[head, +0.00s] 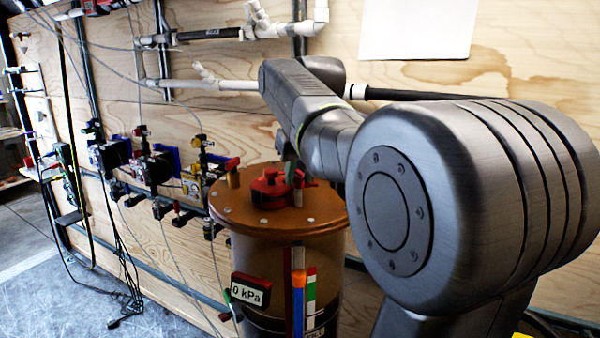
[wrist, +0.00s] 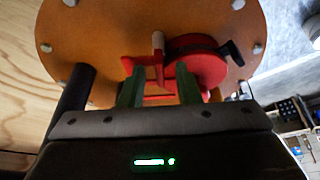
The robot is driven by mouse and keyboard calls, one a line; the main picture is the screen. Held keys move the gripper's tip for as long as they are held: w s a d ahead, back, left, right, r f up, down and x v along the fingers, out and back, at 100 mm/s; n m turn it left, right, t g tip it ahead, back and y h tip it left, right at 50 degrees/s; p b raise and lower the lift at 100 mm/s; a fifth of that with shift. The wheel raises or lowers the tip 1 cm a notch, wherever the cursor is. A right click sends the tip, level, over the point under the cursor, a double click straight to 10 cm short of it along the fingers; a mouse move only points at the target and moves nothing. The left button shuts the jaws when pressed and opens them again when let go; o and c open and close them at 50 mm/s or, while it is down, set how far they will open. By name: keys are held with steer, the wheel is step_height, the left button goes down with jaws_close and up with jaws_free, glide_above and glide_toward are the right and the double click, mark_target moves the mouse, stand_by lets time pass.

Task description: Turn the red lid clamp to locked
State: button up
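The red lid clamp (head: 270,186) sits on top of the round orange-brown lid (head: 237,208) of a clear cylindrical vessel. In the wrist view the clamp (wrist: 197,62) shows as a red round body with a black piece at its right, a pale pinkish post (wrist: 158,44) and red parts at the left. My gripper (wrist: 159,72) has two green fingers, held apart, close over the clamp. Red parts show between and beyond the fingers; I cannot tell whether they touch. In the head view my gripper (head: 291,172) is partly hidden by my arm.
A 0 kPa display (head: 251,290) is on the vessel's front. Valves and gauges (head: 155,167) with hoses and cables line the plywood wall at the left. White and black pipes (head: 215,84) run behind my arm.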

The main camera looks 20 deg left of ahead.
steer(key=shift+c, duration=0.4)
jaws_close()
steer(key=shift+r+p, duration=0.1)
steer(key=shift+p, duration=0.2)
steer(key=shift+d+r+n+p, duration=0.1)
steer(key=shift+n+p, duration=0.4)
steer(key=shift+n, duration=0.1)
steer(key=shift+w+n+g+y+p, duration=0.15)
steer(key=shift+n+g+y+p, duration=0.35)
steer(key=shift+n+p, duration=0.6)
steer(key=shift+w+n+g+p, duration=0.1)
steer(key=shift+n+g+p, duration=0.55)
steer(key=shift+n, duration=0.6)
steer(key=shift+w+n+g+p, duration=0.1)
steer(key=shift+n+g+p, duration=0.25)
steer(key=shift+n+p, duration=0.7)
steer(key=shift+n, duration=0.4)
